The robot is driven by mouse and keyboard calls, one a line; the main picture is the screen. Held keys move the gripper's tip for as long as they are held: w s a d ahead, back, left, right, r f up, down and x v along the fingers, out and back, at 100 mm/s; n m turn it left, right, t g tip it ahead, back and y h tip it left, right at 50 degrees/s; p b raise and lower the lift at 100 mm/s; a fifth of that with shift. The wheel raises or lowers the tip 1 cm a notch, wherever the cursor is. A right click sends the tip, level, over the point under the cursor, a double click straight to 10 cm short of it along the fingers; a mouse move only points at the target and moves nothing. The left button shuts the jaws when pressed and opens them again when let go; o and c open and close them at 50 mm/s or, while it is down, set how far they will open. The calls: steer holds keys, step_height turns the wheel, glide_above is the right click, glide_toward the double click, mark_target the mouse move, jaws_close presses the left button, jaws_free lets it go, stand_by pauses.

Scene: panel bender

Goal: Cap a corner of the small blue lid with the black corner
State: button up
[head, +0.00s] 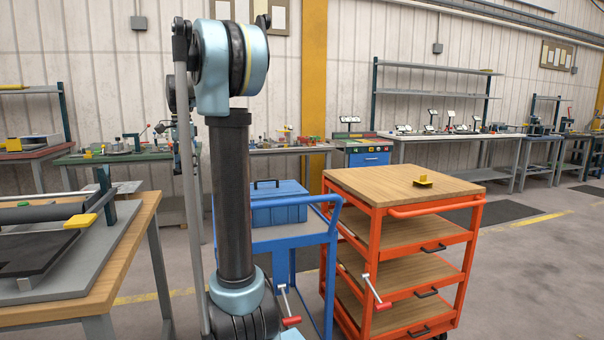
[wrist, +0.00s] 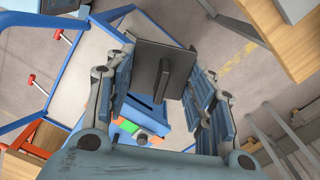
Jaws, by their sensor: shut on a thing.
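My gripper (wrist: 165,95) shows in the wrist view, its two blue-grey jointed fingers on either side of a dark, flat, square-edged piece (wrist: 148,58) with a raised rib. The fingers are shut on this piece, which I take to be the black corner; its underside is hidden. The gripper is not visible in the head view. I cannot pick out the small blue lid with certainty. A blue box (head: 288,201) with a black handle stands on the blue cart (head: 262,236), partly behind my arm.
An orange cart (head: 462,212) with wooden shelves stands to the right, a small yellow piece (head: 422,181) on its top. A wooden-topped bench (head: 128,232) with a grey machine (head: 75,266) is at the left. Open floor lies right of the orange cart.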

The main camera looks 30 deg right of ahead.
steer(key=d+f+m, duration=0.1)
steer(key=d+m, duration=0.4)
steer(key=d, duration=0.5)
steer(key=m, duration=1.2)
glide_toward(303, 192)
steer(key=w+a, duration=0.2)
steer(key=a, duration=0.1)
steer(key=w+a, duration=0.5)
steer(key=a, duration=0.2)
steer(key=shift+w+a, duration=0.1)
steer(key=shift+w, duration=0.1)
steer(key=s+d+m, duration=0.2)
steer(key=d, duration=0.1)
steer(key=s+d+f+m, duration=0.1)
steer(key=s+d+m, duration=0.1)
steer(key=d, duration=0.2)
steer(key=s+d+m, duration=0.2)
steer(key=d, duration=0.1)
steer(key=shift+s+d+f, duration=0.3)
steer(key=shift+d+f, duration=0.05)
steer(key=shift+f, duration=2.85)
steer(key=shift+s+f, duration=0.1)
steer(key=shift+f, duration=0.1)
steer(key=c, duration=0.3)
